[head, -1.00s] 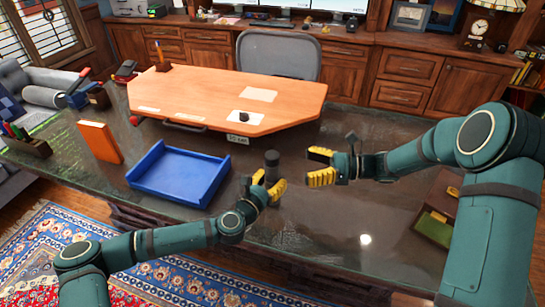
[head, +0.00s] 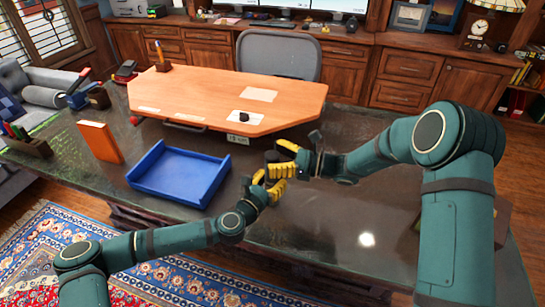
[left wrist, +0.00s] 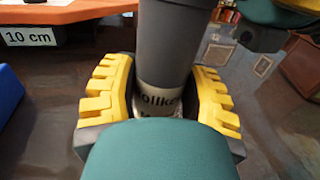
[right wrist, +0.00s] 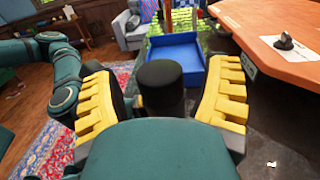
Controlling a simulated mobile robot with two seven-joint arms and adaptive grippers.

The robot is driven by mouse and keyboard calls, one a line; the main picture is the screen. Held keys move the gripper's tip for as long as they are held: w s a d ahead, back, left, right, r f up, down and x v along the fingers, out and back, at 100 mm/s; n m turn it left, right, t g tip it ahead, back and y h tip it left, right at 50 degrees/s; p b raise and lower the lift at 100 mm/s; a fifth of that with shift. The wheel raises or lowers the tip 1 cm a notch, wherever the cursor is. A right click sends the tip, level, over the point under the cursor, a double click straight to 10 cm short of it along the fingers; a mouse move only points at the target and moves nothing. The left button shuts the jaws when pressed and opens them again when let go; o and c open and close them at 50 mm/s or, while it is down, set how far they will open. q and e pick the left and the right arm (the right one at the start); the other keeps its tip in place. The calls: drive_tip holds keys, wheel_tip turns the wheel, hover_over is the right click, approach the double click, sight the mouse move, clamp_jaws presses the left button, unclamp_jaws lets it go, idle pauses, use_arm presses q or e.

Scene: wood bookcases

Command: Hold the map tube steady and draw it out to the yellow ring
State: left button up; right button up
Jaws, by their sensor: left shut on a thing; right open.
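The map tube (head: 271,157) stands upright on the dark desk, mostly hidden by my grippers in the head view. In the left wrist view its dark grey upper part (left wrist: 168,45) sits over a pale lower part (left wrist: 158,101) with partly hidden lettering. My left gripper (head: 267,186) is shut on the pale lower part, with a yellow-padded finger on each side. My right gripper (head: 284,160) is open around the upper part; in the right wrist view the dark round top (right wrist: 160,75) lies between its fingers, with gaps beside it. I cannot make out a yellow ring.
A blue tray (head: 178,174) lies left of the tube. An orange block (head: 99,142) stands farther left. A raised orange-brown board (head: 225,95), with a "10 cm" label (left wrist: 28,36) at its edge, is behind. The desk's right front is clear.

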drive_tip(key=shift+w+a, duration=0.1)
drive_tip(key=shift+a, duration=0.2)
clamp_jaws()
drive_tip(key=shift+r, duration=2.35)
unclamp_jaws()
drive_tip(key=shift+f, duration=0.1)
